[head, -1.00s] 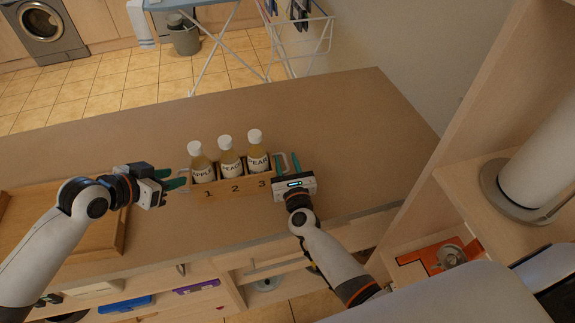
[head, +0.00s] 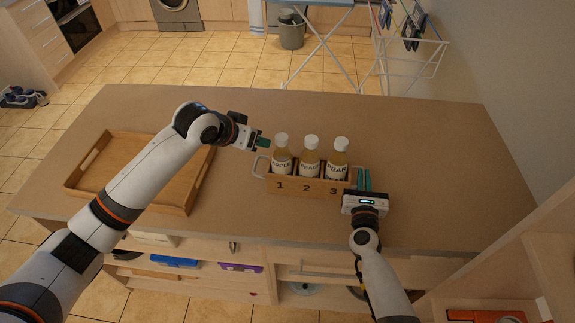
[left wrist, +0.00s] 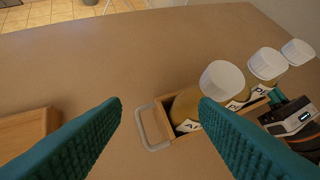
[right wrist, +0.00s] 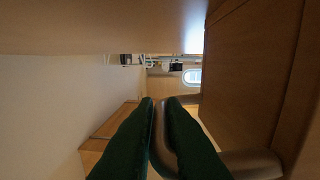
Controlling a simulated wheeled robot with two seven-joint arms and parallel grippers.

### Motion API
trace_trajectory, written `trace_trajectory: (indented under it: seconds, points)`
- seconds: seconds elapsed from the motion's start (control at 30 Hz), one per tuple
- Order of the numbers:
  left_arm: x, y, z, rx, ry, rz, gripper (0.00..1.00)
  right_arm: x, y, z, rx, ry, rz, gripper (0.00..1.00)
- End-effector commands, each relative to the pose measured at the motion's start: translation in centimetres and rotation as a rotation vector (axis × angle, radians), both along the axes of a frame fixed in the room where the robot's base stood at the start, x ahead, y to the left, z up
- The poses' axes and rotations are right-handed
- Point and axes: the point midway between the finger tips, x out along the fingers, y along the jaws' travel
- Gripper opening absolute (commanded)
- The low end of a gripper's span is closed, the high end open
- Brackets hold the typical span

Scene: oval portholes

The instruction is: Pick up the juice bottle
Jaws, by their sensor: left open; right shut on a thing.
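Three juice bottles with white caps stand in the slots of a wooden caddy (head: 305,188) numbered 1, 2, 3. They are the apple bottle (head: 282,161), the peach bottle (head: 309,163) and the pear bottle (head: 338,165). My left gripper (head: 265,143) is open and empty, up and left of the apple bottle. In the left wrist view the apple bottle's cap (left wrist: 222,80) is right of centre, by the right finger, and the caddy's left handle (left wrist: 148,130) shows between the fingers. My right gripper (head: 364,180) is shut on the caddy's right handle (right wrist: 245,163).
A wooden tray (head: 100,187) lies on the left of the counter (head: 420,130), partly behind my left arm. The counter behind and right of the caddy is clear. A shelf unit stands at the right, and a drying rack (head: 415,40) is on the floor beyond.

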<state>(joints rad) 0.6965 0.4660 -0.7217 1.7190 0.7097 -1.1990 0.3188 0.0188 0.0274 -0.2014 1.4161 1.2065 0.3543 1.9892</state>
Motion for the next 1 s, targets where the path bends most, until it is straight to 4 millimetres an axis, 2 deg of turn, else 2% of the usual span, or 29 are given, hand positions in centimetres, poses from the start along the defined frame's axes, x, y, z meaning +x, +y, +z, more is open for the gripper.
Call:
trace_trajectory:
  seconds: [0.03,0.1,0.17,0.33,0.47,0.63,1.0]
  points:
    - [1.1,-0.5,1.2,-0.013,0.05,0.107,0.55,0.0,0.1,0.0,0.0,0.0,0.001,0.0]
    - [2.0,-0.6,2.3,-0.022,0.129,0.275,0.55,0.0,0.1,0.0,0.0,0.0,0.001,0.0]
    - [2.0,-1.3,3.2,-0.018,0.194,0.394,0.55,0.0,0.1,0.0,0.0,0.0,0.001,0.0]
    - [0.6,-4.2,6.0,0.026,0.318,0.648,0.55,0.0,0.1,0.0,0.0,0.0,0.002,0.0]
    - [-1.4,-6.9,7.6,0.108,0.33,0.685,0.55,0.0,0.1,0.0,0.0,0.0,0.001,0.0]
    - [-2.3,-8.1,7.2,0.164,0.324,0.662,0.55,0.0,0.0,0.0,0.0,0.0,0.001,0.0]
    - [-0.3,-7.7,2.0,0.168,0.326,0.659,0.55,0.0,0.0,0.0,0.0,0.0,0.001,0.0]
